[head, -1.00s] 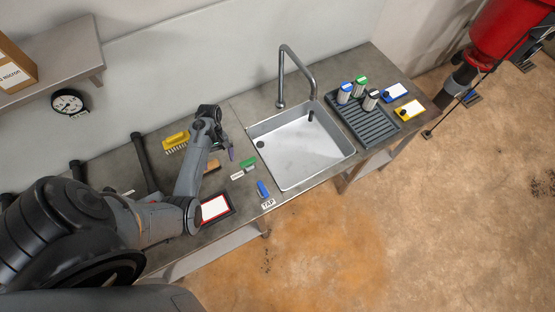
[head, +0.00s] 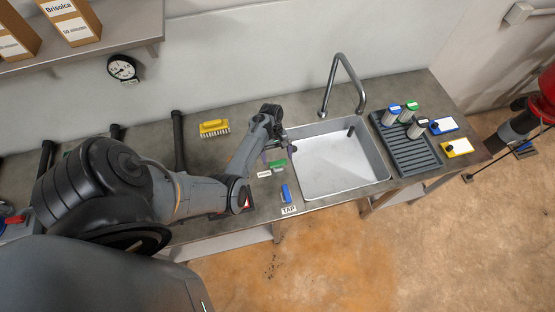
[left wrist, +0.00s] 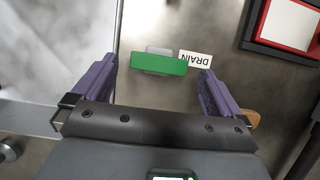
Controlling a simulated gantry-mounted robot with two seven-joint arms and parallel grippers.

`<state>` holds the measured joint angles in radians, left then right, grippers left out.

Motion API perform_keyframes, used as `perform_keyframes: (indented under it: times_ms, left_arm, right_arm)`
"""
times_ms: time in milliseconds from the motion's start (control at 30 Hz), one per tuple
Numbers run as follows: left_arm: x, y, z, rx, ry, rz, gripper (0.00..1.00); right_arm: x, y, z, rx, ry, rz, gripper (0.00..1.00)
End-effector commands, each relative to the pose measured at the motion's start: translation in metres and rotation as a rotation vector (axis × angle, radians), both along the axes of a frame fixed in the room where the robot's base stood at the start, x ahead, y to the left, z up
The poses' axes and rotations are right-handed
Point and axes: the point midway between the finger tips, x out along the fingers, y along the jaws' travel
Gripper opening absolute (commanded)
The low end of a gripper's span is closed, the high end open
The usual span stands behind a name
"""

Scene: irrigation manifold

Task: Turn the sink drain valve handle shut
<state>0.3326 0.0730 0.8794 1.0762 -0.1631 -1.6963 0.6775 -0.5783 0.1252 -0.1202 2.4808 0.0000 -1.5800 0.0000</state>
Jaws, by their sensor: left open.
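The green drain valve handle (head: 277,163) is on the counter left of the sink, with a white DRAIN label (head: 264,174) beside it. In the left wrist view the green handle (left wrist: 158,64) is a bar on a grey base, lying crosswise between my fingers, with the DRAIN label (left wrist: 195,59) at its right end. My left gripper (head: 279,154) is open above the handle. Its purple fingers are on either side of the bar's ends with visible gaps; their height above the counter is unclear. My right gripper is not in view.
A blue handle (head: 286,193) with a TAP label (head: 289,210) is at the counter's front edge. The sink (head: 340,165) and tall faucet (head: 345,75) are to the right. A yellow brush (head: 214,127) lies behind left; a grey rack (head: 408,150) holds several containers.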

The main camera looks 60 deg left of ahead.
Motion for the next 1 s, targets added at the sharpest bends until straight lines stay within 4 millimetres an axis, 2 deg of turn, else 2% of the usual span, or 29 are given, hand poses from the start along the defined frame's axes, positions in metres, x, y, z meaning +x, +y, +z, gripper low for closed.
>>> perform_keyframes:
  times_ms: [200,600,933,1000]
  left_arm:
    - [-0.002,-0.007,-0.018,0.001,-0.001,-0.001,1.0]
    - [-0.002,-0.009,-0.022,0.001,0.0,0.0,0.98]
    - [-0.002,-0.009,-0.022,0.001,0.0,0.0,0.48]
    - [-0.002,-0.009,-0.022,0.001,-0.001,-0.001,0.46]
  right_arm:
    - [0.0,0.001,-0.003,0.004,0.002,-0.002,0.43]
    - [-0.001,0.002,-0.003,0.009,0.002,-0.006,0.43]
    - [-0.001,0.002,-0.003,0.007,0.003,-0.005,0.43]
    - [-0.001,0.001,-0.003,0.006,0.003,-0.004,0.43]
